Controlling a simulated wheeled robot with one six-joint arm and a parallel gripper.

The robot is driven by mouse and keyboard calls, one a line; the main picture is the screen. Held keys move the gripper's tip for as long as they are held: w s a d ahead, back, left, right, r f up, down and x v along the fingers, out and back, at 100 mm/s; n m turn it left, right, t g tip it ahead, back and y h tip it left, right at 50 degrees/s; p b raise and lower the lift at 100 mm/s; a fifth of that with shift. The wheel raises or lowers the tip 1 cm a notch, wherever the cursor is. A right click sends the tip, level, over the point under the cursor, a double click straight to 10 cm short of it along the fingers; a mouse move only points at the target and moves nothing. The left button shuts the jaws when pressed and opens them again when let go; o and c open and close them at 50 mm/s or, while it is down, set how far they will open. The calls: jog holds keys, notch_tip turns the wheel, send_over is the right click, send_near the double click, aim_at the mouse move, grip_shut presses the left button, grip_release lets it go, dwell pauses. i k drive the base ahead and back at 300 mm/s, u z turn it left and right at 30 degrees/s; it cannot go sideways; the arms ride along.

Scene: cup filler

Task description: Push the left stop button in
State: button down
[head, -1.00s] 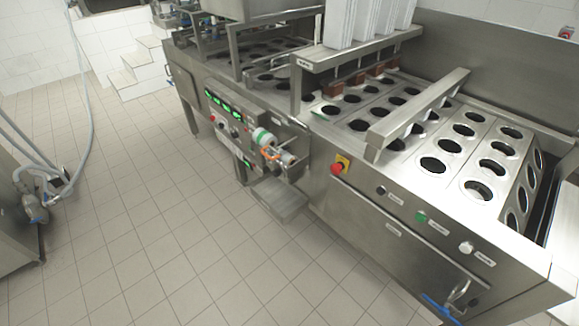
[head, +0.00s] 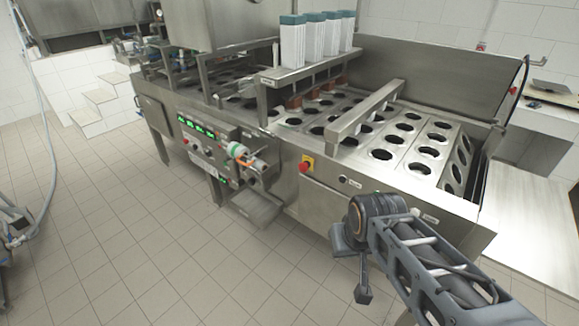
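A red stop button (head: 304,167) on a yellow plate sits on the front panel of the steel cup filler (head: 330,192), left of a small dark button (head: 343,180). It stands out from the panel, and nothing touches it. Whether it is pushed in is too small to tell. My arm reaches in from the lower right. My gripper (head: 351,262) hangs in front of the machine, below and to the right of the red button and apart from it. Its two dark fingers appear spread, with nothing between them. The gripper hides part of the front panel.
A control box with green displays (head: 197,127) and a pipe fitting (head: 240,155) jut out left of the button. A steel step (head: 254,207) sticks out low below them. The tiled floor (head: 150,240) in front is clear. A green button (head: 377,193) shows just above my arm.

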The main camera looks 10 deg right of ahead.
aim_at(303, 168)
jog(key=u, duration=0.05)
jog(key=k, duration=0.6)
jog(key=u, duration=0.8)
jog(key=i, duration=1.2)
jog(key=z, duration=0.3)
